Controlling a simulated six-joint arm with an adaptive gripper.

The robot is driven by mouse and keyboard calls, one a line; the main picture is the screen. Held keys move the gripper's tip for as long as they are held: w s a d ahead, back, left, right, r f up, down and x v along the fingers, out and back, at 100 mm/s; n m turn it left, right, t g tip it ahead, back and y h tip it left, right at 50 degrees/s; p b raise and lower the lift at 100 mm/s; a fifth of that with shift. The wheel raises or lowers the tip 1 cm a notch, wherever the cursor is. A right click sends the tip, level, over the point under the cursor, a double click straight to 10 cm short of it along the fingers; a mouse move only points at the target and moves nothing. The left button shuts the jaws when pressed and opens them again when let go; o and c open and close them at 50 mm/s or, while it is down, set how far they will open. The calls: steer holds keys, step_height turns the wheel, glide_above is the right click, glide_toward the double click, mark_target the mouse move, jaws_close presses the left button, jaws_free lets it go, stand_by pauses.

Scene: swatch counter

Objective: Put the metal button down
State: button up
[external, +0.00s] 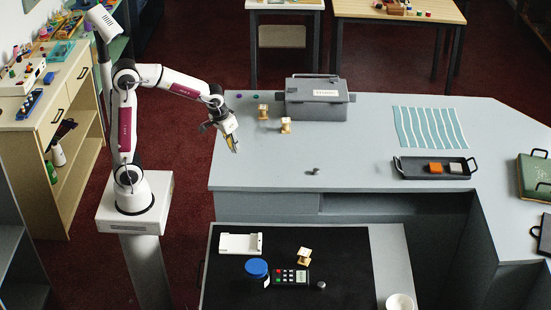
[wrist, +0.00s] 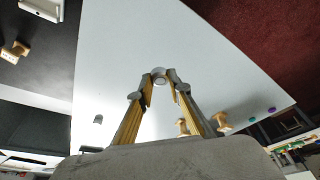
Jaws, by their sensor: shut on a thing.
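In the wrist view, the metal button (wrist: 160,79), a small round grey piece, sits between the tips of my gripper (wrist: 163,86). The yellow-sided fingers are shut on it. In the external view my gripper (external: 235,147) hangs above the left end of the grey-blue counter (external: 260,165), pointing down and right. The button is too small to make out there. The counter surface (wrist: 200,60) lies beyond the fingertips in the wrist view, and the button looks clear of it.
A small grey piece (external: 315,171) stands on the counter. Two wooden blocks (external: 285,125), a grey box (external: 318,98), purple and green discs (external: 265,97), and a dark tray (external: 434,168) with orange and grey pieces are farther off. The counter's front left is bare.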

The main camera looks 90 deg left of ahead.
steer(key=w+d+m, duration=0.1)
steer(key=w+d, duration=0.1)
steer(key=w+d+m, duration=0.1)
steer(key=w+d, duration=0.1)
steer(key=d, duration=0.1)
steer(key=w+d+m, duration=0.1)
steer(key=w+d, duration=0.2)
steer(key=shift+d+f+h, duration=0.15)
steer(key=shift+f+h, duration=0.15)
steer(key=shift+h, duration=0.1)
steer(key=w+d+f+m, duration=0.2)
steer(key=w+d+f, duration=0.3)
steer(key=d, duration=0.4)
steer(key=m+h, duration=0.2)
steer(key=m, duration=0.4)
glide_toward(329, 252)
steer(key=shift+s+a+f+t, duration=0.3)
steer(key=shift+s+a+f, duration=0.35)
steer(key=shift+a, duration=0.25)
steer(key=shift+w+d+f, duration=0.1)
steer(key=shift+w+d, duration=0.3)
steer(key=shift+w, duration=0.25)
steer(key=shift+w+d+r+m+h, duration=0.2)
steer(key=shift+w+d+m+h, duration=0.1)
steer(key=shift+w+d+m, duration=0.4)
steer(key=shift+s+a, duration=0.1)
steer(key=shift+a, duration=0.1)
steer(key=shift+f, duration=2.5)
steer(key=shift+f, duration=0.1)
